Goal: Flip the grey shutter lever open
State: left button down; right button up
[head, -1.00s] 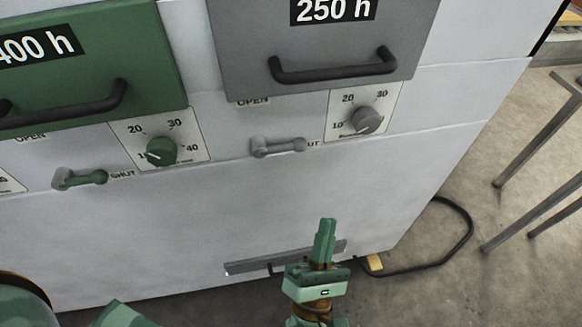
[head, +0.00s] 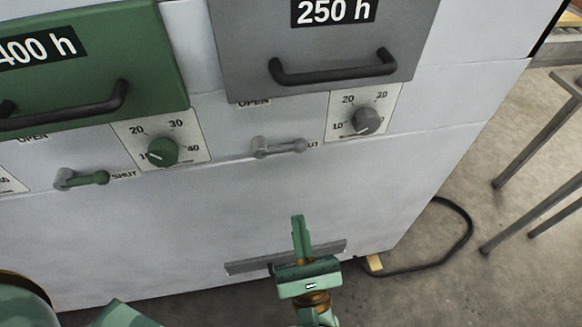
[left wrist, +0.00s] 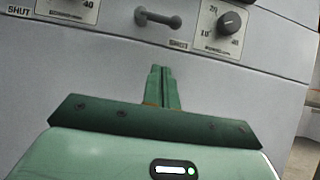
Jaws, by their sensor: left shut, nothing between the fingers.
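The grey shutter lever (head: 280,147) sits on the white cabinet front below the grey 250 h door. Its arm points right, toward the partly covered SHUT label, with the OPEN label above its left end. It also shows in the left wrist view (left wrist: 160,18), above the fingertips. My left gripper (head: 298,220) is shut and empty, below the lever and apart from it. In the left wrist view its closed fingers (left wrist: 162,70) point up toward the lever. My right gripper is not in view.
A grey dial (head: 367,120) is right of the lever, and the grey door's black handle (head: 333,68) is above. A green lever (head: 82,179) and green dial (head: 162,152) are at left. A grey slot plate (head: 240,265) is low behind my gripper. A black cable (head: 470,235) lies right.

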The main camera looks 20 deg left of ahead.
aim_at(280, 146)
pick_arm(q)
jog(key=shift+w+a+r+p, duration=0.15)
jog(key=shift+w+a+r, duration=0.55)
jog(key=shift+w+r, duration=0.5)
jog(key=shift+w+a+r+p, duration=0.15)
jog(key=shift+w+a+r, duration=0.6)
jog(key=shift+r, duration=0.85)
jog(key=shift+w+a+r+p, duration=0.15)
jog(key=shift+w+a+r, duration=0.45)
jog(key=shift+w+r, duration=0.65)
jog(key=shift+s+r, duration=0.15)
jog(key=shift+s, duration=0.05)
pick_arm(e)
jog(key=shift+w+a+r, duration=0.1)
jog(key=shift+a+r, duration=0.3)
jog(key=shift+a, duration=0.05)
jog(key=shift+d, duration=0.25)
